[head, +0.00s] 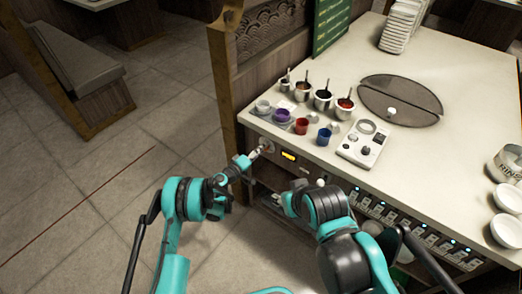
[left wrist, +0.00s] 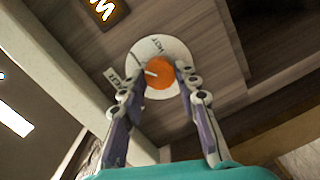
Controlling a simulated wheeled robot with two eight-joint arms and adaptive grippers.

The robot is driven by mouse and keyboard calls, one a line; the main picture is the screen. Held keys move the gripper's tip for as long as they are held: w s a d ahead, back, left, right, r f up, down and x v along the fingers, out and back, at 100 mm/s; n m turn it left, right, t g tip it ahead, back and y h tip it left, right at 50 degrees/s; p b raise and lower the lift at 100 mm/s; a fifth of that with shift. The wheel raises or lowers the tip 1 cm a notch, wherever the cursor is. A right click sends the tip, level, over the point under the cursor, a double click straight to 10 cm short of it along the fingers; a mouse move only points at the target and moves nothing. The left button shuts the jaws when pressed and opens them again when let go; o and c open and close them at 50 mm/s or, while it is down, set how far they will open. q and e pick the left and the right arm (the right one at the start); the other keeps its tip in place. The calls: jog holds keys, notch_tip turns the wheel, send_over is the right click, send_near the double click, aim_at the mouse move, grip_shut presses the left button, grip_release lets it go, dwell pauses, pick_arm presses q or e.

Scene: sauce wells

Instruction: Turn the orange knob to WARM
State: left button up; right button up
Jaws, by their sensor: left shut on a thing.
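The orange knob (left wrist: 160,75) sits on a round white dial plate (left wrist: 163,45) on the front panel of the counter. A short white pointer mark on the knob points to the left in the left wrist view. Small dark lettering is on the plate's upper part and on a tab at its left; I cannot read it surely. My left gripper (left wrist: 162,78) has one finger on each side of the knob and is shut on it. In the head view my left gripper (head: 256,153) reaches the panel and hides the knob. My right arm shows, but its fingers are hidden.
A lit amber display (head: 289,156) is right of the dial. An open shelf lies below. The floor (head: 90,170) at left is clear.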

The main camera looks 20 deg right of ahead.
pick_arm(q)
jog(key=shift+m, duration=0.6)
jog(key=o, duration=1.2)
jog(key=shift+c, duration=0.2)
jog(key=v, duration=0.7)
jog(key=shift+a, duration=0.2)
jog(key=shift+s, duration=0.1)
